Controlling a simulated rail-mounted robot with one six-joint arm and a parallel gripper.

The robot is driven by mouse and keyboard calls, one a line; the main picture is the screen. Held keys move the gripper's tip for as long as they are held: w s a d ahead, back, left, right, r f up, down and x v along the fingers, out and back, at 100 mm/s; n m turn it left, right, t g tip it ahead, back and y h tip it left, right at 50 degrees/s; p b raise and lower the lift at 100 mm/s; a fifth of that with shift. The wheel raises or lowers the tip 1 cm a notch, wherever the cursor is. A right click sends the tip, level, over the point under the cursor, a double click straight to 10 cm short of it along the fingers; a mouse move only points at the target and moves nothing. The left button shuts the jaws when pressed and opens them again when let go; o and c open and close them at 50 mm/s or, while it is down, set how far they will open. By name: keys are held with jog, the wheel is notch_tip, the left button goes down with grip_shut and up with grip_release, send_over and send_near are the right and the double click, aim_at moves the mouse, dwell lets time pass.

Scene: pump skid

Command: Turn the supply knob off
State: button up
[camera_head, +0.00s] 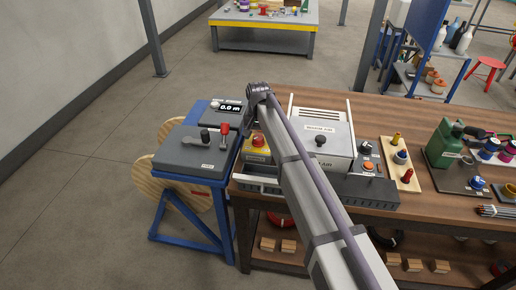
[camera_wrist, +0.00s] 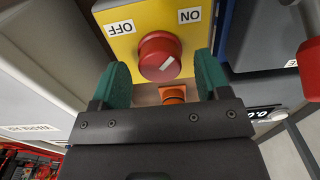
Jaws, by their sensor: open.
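The supply knob (camera_wrist: 159,55) is a round red knob with a short white mark, on a yellow panel (camera_wrist: 150,14). The panel carries an OFF label (camera_wrist: 120,28) on the left and an ON label (camera_wrist: 190,15) on the right, both upside down. The white mark slants toward the upper right, the ON side. My gripper (camera_wrist: 162,70) is open, its two green fingers on either side of the knob; contact cannot be told. In the head view the red knob (camera_head: 258,139) shows on its yellow box (camera_head: 255,155) left of my arm, and my fingers are not clearly visible.
An orange part (camera_wrist: 173,95) lies between my fingers, just beyond the knob. A red-handled lever (camera_head: 222,130) stands on the grey unit to the left. A white heater-like box (camera_head: 322,130) stands close on the right. A display (camera_head: 230,107) is behind.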

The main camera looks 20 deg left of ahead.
jog(key=shift+f, duration=0.65)
jog(key=shift+r, duration=0.15)
jog(key=c, duration=0.9)
